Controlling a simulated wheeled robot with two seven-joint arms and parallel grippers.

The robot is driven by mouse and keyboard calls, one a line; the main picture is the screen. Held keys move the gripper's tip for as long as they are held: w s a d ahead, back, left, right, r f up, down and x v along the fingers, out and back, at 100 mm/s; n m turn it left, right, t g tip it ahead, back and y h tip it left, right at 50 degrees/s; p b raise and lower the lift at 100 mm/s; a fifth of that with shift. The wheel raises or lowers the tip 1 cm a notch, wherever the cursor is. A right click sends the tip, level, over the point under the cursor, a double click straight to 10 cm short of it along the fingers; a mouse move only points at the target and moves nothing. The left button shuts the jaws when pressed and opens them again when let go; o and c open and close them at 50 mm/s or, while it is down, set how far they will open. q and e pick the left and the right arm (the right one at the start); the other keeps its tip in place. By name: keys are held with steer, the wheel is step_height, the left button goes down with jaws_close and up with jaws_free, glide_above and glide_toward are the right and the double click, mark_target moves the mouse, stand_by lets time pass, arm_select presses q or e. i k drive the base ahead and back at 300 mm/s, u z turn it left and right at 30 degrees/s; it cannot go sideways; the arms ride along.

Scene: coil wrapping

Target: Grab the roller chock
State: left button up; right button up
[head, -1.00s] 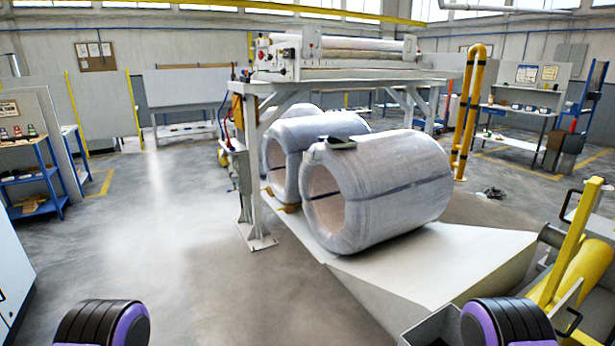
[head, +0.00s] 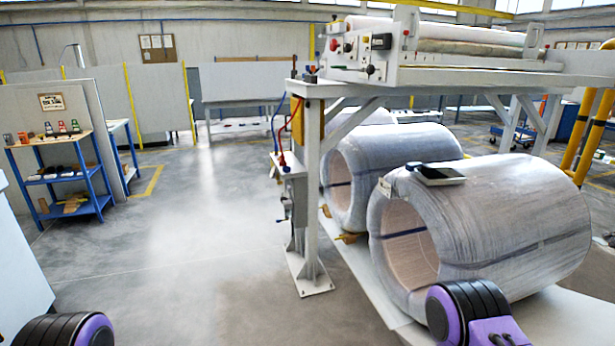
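A small wooden-coloured wedge (head: 349,238) sits low at the base between the front and rear coils; I cannot tell whether it is the roller chock. Tan block-like pieces (head: 75,206) lie on the bottom shelf of a blue rack (head: 104,172) at the left, too small to identify. The front wrapped coil (head: 510,215) lies on its side on the pale ramp (head: 372,290), with a dark-and-white flat device (head: 437,175) on top. The rear coil (head: 390,165) lies behind it. Neither gripper shows; only black and purple parts of my arms appear at the bottom.
A white-legged frame (head: 313,190) with a control panel (head: 362,45) stands beside the coils, its foot plate on the floor. The rack's upper shelves hold small cones and dark items. A pale cabinet (head: 20,270) is at the left edge. The floor between is clear.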

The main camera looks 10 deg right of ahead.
mark_target(429, 172)
steer(key=z, duration=0.1)
steer(key=i, duration=1.05)
steer(key=z, duration=1)
steer(key=i, duration=1.4)
steer(key=z, duration=0.75)
